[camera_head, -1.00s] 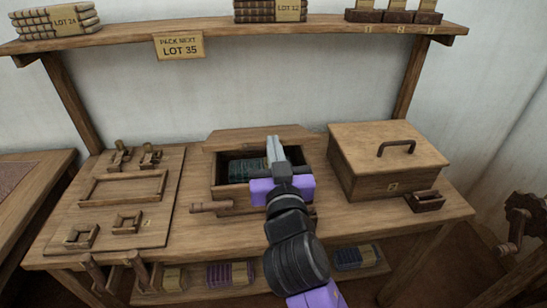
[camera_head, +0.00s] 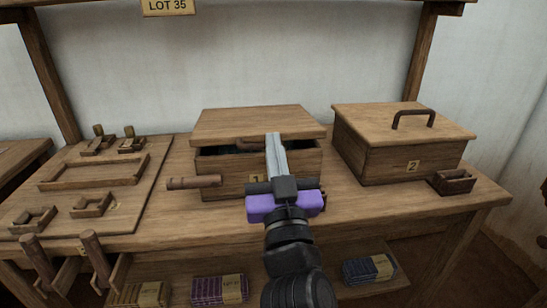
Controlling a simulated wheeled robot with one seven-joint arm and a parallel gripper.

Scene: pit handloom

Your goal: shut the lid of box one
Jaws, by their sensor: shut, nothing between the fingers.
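Box one (camera_head: 222,188) stands on the bench in the middle, its number tag partly hidden behind my gripper. Its wooden lid (camera_head: 240,124) leans forward over the box at a low slant, with a dark gap at the front. Some dark contents and part of a brown handle show in that gap. My gripper (camera_head: 275,142) is shut and empty, its pale fingers pointing up at the lid's front edge. It overlaps the edge in the picture; I cannot tell whether they touch.
Box two (camera_head: 405,162), lid shut, stands to the right with a small wooden tray (camera_head: 453,182) beside it. A peg (camera_head: 194,182) sticks out left of box one. A board with wooden frames (camera_head: 95,172) lies left. Wrapped bundles (camera_head: 219,289) lie on the lower shelf.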

